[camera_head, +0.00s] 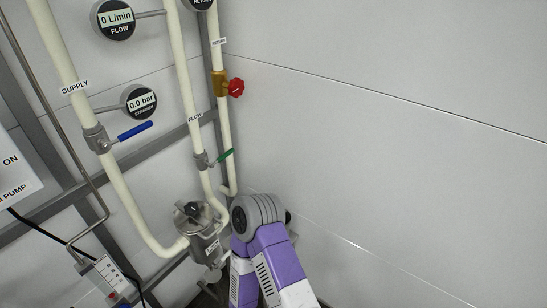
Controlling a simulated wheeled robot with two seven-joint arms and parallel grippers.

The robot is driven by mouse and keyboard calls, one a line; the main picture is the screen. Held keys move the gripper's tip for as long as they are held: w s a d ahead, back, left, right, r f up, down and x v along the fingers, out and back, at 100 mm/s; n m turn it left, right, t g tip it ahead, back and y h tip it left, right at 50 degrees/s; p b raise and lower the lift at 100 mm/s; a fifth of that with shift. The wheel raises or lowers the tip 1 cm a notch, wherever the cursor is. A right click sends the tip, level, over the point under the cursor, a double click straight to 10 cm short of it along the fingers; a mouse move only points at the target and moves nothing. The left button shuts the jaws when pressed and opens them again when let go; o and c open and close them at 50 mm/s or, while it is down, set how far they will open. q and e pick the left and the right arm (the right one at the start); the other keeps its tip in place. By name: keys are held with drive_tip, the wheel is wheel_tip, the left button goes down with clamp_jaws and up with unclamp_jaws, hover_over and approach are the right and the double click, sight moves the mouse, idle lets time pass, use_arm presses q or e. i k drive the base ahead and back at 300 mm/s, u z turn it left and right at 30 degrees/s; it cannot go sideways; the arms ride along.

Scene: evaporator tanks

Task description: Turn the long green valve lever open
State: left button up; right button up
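The green valve lever (222,156) sits on a small grey valve (202,161) on the cream pipe labelled FLOW. The lever points right and slightly up, across the pipe, and its tip reaches in front of the RETURN pipe. A purple and white arm of mine with a grey joint (258,215) comes in from the bottom, below and right of the lever and apart from it. No gripper fingers show in this view.
A blue lever (135,131) is on the SUPPLY pipe (65,70), and a red knob (236,87) is on the RETURN pipe. A metal canister (199,225) stands left of my arm. Gauges (139,103) read zero. The right wall (400,130) is bare.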

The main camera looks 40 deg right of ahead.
sight(211, 165)
drive_tip(key=z, duration=1.05)
drive_tip(key=k, duration=1.1)
drive_tip(key=z, duration=0.85)
drive_tip(key=i, duration=1)
drive_tip(key=u, duration=0.65)
drive_tip(key=i, duration=0.75)
drive_tip(key=u, duration=0.8)
